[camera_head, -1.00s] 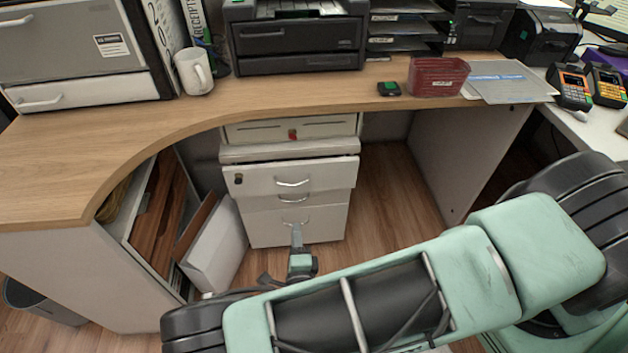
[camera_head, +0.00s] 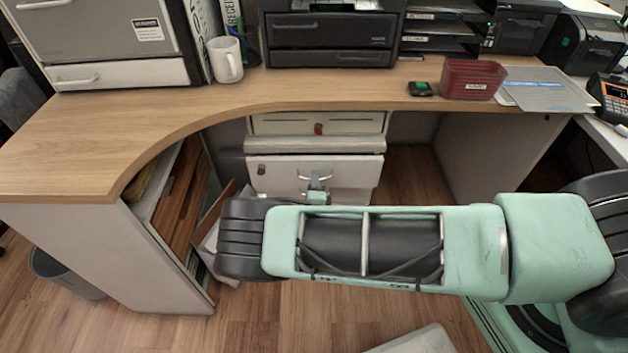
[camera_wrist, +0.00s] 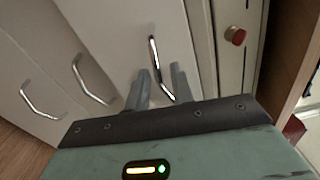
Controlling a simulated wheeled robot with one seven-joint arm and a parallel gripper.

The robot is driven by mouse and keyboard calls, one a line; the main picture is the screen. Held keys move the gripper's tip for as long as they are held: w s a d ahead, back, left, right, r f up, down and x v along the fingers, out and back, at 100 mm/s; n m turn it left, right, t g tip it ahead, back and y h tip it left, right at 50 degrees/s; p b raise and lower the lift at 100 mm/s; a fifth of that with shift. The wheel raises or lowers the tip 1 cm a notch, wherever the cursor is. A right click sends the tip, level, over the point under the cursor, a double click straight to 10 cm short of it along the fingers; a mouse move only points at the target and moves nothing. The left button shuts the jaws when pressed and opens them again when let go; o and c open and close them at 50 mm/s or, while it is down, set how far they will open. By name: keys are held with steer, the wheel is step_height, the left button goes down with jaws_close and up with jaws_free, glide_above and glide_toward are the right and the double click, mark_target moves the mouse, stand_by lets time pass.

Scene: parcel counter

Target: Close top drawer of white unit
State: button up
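The white drawer unit (camera_head: 315,143) stands under the desk. Its top drawer (camera_head: 275,172) sticks out past the drawers below, and it fills the middle of the wrist view (camera_wrist: 120,35). The top drawer's metal handle (camera_wrist: 153,55) is a curved bar. My gripper (camera_head: 317,182) is at this handle, in front of the drawer front. In the wrist view, the two fingers of my gripper (camera_wrist: 162,82) are apart with the handle showing between their tips. Whether they touch it I cannot tell. My arm hides the lower drawers in the head view.
The wooden desk top (camera_head: 180,115) overhangs the unit. A panel with a red knob (camera_head: 318,128) sits above it; the knob also shows in the wrist view (camera_wrist: 235,35). Left are open shelving (camera_head: 185,200) and a bin (camera_head: 62,272). Floor right of the unit is clear.

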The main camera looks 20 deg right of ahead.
steer(key=shift+w+d, duration=0.15)
steer(key=shift+w, duration=0.3)
jaws_close()
steer(key=b+x, duration=0.1)
steer(key=x, duration=0.3)
steer(key=shift+f, duration=0.1)
steer(key=shift+w, duration=0.1)
jaws_free()
steer(key=shift+d, duration=0.1)
steer(key=p+v, duration=0.1)
steer(key=v, duration=1.6)
steer(key=shift+s+r, duration=0.2)
